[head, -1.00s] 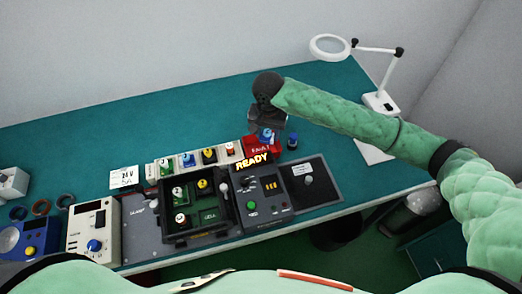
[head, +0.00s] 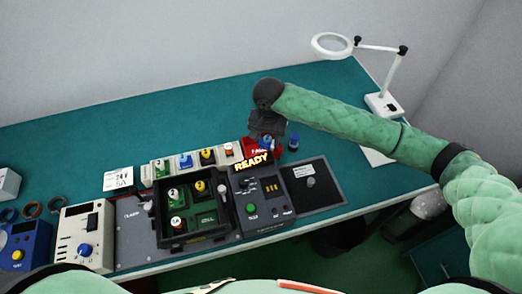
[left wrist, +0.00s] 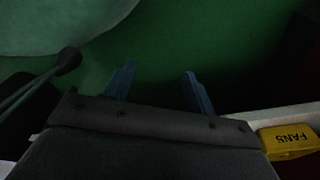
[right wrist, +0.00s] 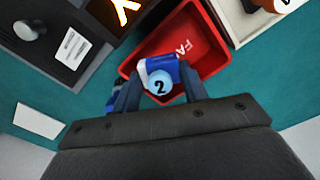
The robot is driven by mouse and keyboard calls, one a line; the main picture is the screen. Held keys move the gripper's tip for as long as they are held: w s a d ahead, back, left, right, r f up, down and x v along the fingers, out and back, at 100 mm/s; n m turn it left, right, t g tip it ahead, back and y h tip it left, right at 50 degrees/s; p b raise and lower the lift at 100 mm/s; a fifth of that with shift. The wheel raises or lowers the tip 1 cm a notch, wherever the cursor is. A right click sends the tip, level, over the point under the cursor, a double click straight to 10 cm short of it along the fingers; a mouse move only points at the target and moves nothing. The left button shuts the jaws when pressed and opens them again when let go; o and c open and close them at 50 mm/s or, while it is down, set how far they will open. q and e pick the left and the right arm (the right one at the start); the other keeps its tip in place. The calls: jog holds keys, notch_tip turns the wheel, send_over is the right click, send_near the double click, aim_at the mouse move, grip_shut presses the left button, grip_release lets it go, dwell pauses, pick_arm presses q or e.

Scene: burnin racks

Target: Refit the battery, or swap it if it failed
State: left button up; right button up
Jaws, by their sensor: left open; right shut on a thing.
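My right gripper (right wrist: 160,95) is shut on a blue-and-white battery (right wrist: 158,72) with a pale blue end marked 2. It holds the battery over the red bin (right wrist: 203,42), whose lettering is partly hidden. In the head view, my right gripper (head: 268,132) is at the red bin (head: 277,153), behind the lit READY display (head: 254,161). My left gripper (left wrist: 158,88) is open and empty in the left wrist view, above dark green floor.
A pale rack (head: 146,176) with several coloured pieces stands behind the black tray. A dark blue cylinder (head: 293,143) stands right of the red bin. A magnifier lamp (head: 383,104) is at the back right. A yellow FANS piece (left wrist: 289,141) shows in the left wrist view.

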jog(key=o, duration=1.1)
jog(key=shift+r+b, duration=0.3)
jog(key=shift+r, duration=0.15)
notch_tip(320, 180, up, 6)
jog(key=shift+f+b, duration=0.1)
jog(key=shift+b, duration=0.85)
pick_arm(q)
jog(key=shift+w+d+r, duration=0.55)
jog(key=shift+w+r, duration=0.3)
jog(key=shift+w+d+r, duration=0.5)
jog(key=shift+w+r, duration=0.35)
pick_arm(e)
jog(key=shift+r, duration=0.55)
